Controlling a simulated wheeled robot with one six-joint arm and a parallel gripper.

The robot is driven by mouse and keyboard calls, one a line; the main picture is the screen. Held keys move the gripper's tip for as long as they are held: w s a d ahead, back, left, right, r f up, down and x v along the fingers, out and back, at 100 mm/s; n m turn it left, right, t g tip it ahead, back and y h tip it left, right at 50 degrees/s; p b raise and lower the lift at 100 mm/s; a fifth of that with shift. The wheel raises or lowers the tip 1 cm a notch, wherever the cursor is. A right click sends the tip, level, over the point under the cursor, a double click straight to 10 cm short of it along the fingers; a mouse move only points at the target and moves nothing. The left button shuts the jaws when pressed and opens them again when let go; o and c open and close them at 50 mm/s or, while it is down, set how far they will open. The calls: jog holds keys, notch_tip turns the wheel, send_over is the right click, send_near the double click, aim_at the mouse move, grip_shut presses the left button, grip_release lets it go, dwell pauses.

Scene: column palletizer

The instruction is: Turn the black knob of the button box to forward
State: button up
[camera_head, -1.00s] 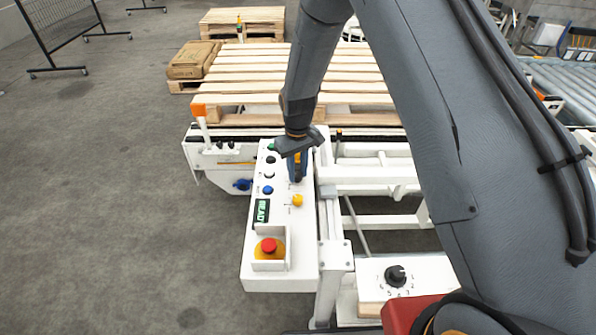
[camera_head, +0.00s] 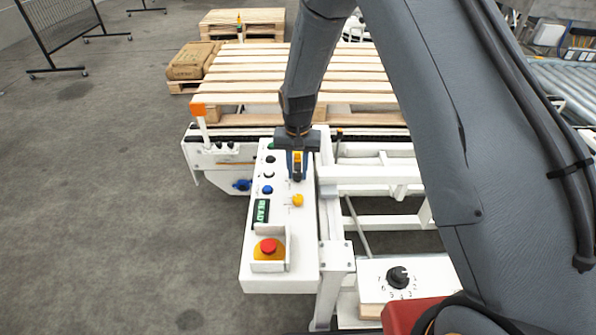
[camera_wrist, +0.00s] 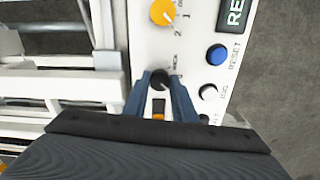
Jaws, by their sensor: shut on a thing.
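The white button box (camera_head: 254,240) stands at the left end of the white frame. My gripper (camera_head: 297,176) points down over its upper right part. In the wrist view my gripper (camera_wrist: 161,88) has its two blue fingers on either side of the black knob (camera_wrist: 159,79) and is shut on it. The fingers hide part of the knob and most of its lettering, so its setting cannot be read. A yellow knob (camera_head: 297,200) sits just nearer than my gripper; it also shows in the wrist view (camera_wrist: 162,12).
Blue (camera_head: 267,190), white and black buttons line the box's left side. A green display (camera_head: 261,211) and a red emergency stop (camera_head: 268,247) lie nearer. A second black dial (camera_head: 397,276) is on a white panel at lower right. Wooden pallets (camera_head: 350,75) lie behind.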

aim_at(297, 174)
jog(key=shift+m, duration=0.6)
jog(key=o, duration=1)
jog(key=shift+o, duration=0.2)
jog(key=shift+r+b, duration=1.1)
jog(key=shift+r, duration=2.8)
